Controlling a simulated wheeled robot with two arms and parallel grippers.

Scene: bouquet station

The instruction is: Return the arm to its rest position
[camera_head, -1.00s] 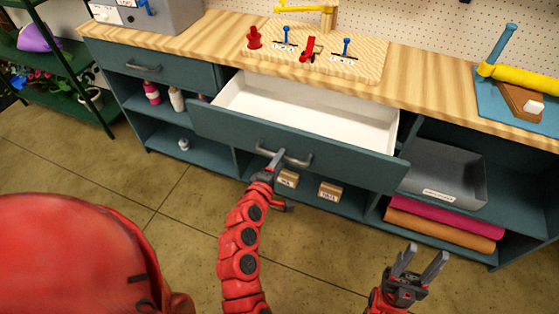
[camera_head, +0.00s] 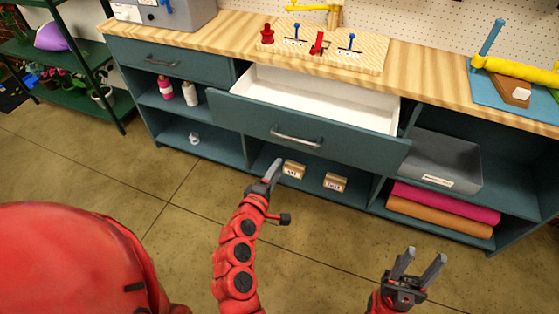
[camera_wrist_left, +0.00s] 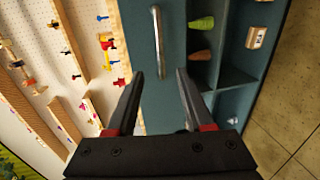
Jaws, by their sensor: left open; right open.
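My left gripper (camera_head: 272,172) is in front of the open drawer, below and apart from its handle, with its jaws open and empty. In the left wrist view my left gripper's two fingers (camera_wrist_left: 160,95) are spread, with the drawer handle (camera_wrist_left: 158,42) beyond them. The teal drawer (camera_head: 310,132) is pulled out, and its white inside looks empty. Its metal handle (camera_head: 296,136) is free of any gripper. My right gripper (camera_head: 418,268) is open and empty at the lower right, above the floor and away from the cabinet.
The wooden worktop (camera_head: 430,78) holds a pegged board (camera_head: 350,62) and a blue mat (camera_head: 488,90). Under the drawer are small boxes (camera_head: 335,182). A grey bin (camera_head: 445,165) and rolls (camera_head: 440,212) sit at right. The floor (camera_head: 330,250) before the cabinet is clear.

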